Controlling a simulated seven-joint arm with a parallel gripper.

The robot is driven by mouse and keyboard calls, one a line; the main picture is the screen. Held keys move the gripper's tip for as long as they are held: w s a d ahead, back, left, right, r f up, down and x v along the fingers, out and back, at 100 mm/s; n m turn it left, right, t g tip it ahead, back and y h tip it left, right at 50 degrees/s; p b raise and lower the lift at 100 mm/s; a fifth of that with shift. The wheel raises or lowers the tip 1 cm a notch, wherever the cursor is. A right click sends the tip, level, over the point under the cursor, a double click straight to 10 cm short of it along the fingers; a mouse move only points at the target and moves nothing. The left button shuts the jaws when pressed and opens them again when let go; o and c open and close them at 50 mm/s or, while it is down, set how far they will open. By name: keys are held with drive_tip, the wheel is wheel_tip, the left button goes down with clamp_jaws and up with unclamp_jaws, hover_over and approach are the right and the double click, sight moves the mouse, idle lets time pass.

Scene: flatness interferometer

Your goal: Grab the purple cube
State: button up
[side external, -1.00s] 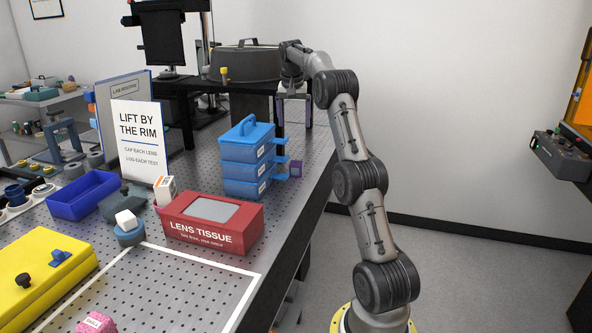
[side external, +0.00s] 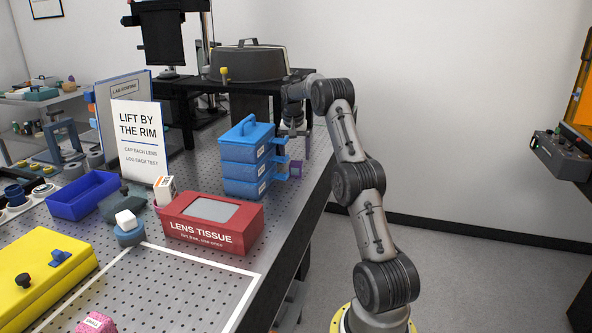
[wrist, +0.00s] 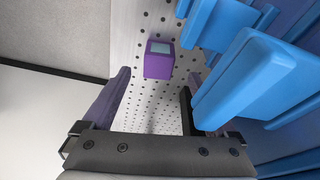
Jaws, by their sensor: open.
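The purple cube (wrist: 159,61) has a pale label on its top face and rests on the perforated table. It lies just beyond my fingertips, roughly in line with the gap between them. In the side view the purple cube (side external: 297,168) is small, right of the blue stacked boxes and partly hidden by their handles. My gripper (wrist: 155,82) is open and empty, with one finger on each side of bare table.
The stacked blue boxes (side external: 246,160) stand very close to my right finger in the wrist view. The table edge lies to the left in that view. A red lens tissue box (side external: 205,234) and a sign (side external: 140,140) stand farther off.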

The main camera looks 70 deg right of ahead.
sight(296, 163)
drive_tip(key=shift+x, duration=2.8)
clamp_jaws()
